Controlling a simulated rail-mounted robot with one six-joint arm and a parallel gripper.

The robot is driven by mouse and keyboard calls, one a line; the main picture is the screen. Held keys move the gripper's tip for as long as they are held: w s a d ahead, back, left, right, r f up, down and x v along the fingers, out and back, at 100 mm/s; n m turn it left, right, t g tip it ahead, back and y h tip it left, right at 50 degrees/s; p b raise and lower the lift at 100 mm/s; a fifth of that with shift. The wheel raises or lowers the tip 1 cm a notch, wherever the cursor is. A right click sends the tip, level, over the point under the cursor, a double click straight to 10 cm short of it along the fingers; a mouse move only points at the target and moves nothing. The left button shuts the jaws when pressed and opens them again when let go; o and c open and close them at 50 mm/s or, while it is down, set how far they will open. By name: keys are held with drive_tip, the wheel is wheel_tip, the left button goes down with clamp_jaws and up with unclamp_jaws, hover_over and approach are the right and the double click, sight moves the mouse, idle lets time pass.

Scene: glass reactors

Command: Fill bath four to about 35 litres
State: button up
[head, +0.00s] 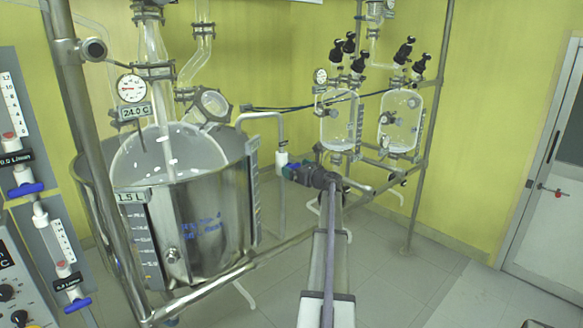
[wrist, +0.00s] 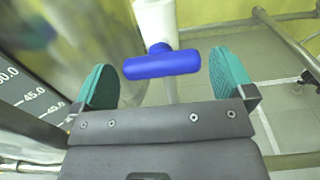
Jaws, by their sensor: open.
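The steel bath (head: 208,232) stands at the left of the head view with a glass vessel (head: 165,153) inside. A tag at its rim reads 1.5 L (head: 131,197), and a litre scale (head: 148,242) runs down its side. That scale also shows in the wrist view (wrist: 30,100). Beside the bath, a pipe comes down to a white valve body (head: 281,159). In the wrist view its blue handle (wrist: 162,65) lies crosswise in front of the white body (wrist: 154,18). My gripper (head: 296,172) is open, its green fingers on either side of the handle (wrist: 164,72), apparently not touching it.
Two smaller glass vessels (head: 339,122) (head: 400,118) hang on a frame at the back right. Flow meters with blue knobs (head: 28,188) stand at the far left. A metal rail (head: 230,272) runs before the bath. The floor (head: 400,270) at right is clear.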

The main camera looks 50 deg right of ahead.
sight(290, 166)
drive_tip(key=w, duration=0.3)
drive_tip(key=shift+d, duration=0.3)
drive_tip(key=c, duration=0.6)
drive_tip(key=shift+c, duration=0.2)
drive_tip(key=shift+a+n, duration=0.1)
drive_tip(key=shift+n, duration=0.2)
drive_tip(key=n, duration=0.5)
drive_tip(key=shift+a, duration=0.15)
drive_tip(key=n, duration=0.6)
drive_tip(key=shift+a+f, duration=0.15)
drive_tip(key=shift+f, duration=0.05)
drive_tip(key=o, duration=0.6)
